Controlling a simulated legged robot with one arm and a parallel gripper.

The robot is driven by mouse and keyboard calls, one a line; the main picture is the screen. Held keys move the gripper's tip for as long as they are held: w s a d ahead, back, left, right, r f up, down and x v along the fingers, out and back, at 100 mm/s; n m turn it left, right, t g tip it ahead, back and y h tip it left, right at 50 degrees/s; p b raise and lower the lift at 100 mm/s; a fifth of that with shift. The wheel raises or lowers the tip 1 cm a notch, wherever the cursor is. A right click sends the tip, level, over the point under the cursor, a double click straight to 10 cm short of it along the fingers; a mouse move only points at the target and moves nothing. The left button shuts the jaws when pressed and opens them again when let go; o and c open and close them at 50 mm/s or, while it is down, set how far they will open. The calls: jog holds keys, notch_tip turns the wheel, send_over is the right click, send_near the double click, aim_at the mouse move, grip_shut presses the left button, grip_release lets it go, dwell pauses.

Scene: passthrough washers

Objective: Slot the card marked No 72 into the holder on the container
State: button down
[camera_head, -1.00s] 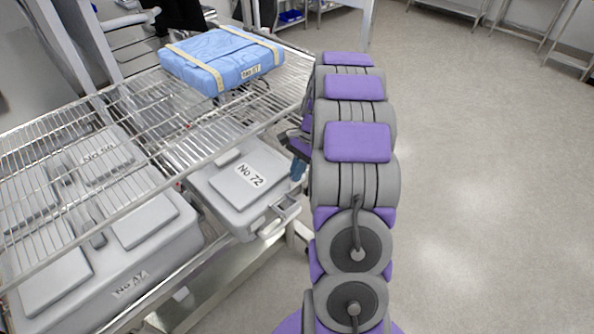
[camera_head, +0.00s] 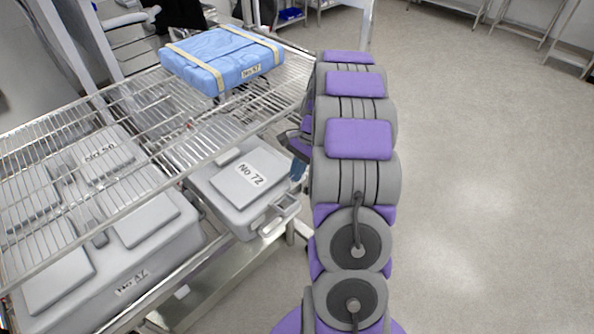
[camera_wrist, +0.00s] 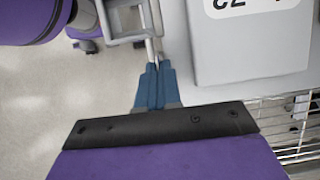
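A grey lidded container (camera_head: 262,212) stands on the shelf beneath the wire rack, with a wire handle at its front. A white label marked No 72 (camera_head: 250,174) is on its lid; it shows upside down and cut off in the wrist view (camera_wrist: 252,4). My gripper (camera_wrist: 155,66) has blue fingers drawn together, just beside the container's edge, near grey metal bars (camera_wrist: 128,28). Whether a thin card sits edge-on between the fingers, I cannot tell. In the head view the blue fingertips (camera_head: 298,170) show beside the container, partly hidden by my arm.
A blue wrapped pack (camera_head: 222,62) with tan straps lies on the wire rack (camera_head: 130,118). A larger grey container (camera_head: 150,262) stands left, under the rack. The floor at right (camera_head: 490,200) is clear.

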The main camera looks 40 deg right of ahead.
jog(key=shift+f, duration=1.35)
dwell(0.6)
jog(key=c, duration=1.2)
grip_release()
jog(key=shift+c, duration=0.2)
jog(key=o, duration=0.5)
jog(key=shift+c, duration=0.2)
jog(key=shift+r+p, duration=0.1)
jog(key=shift+p, duration=0.2)
jog(key=shift+r+p, duration=2.1)
jog(key=shift+r, duration=1.35)
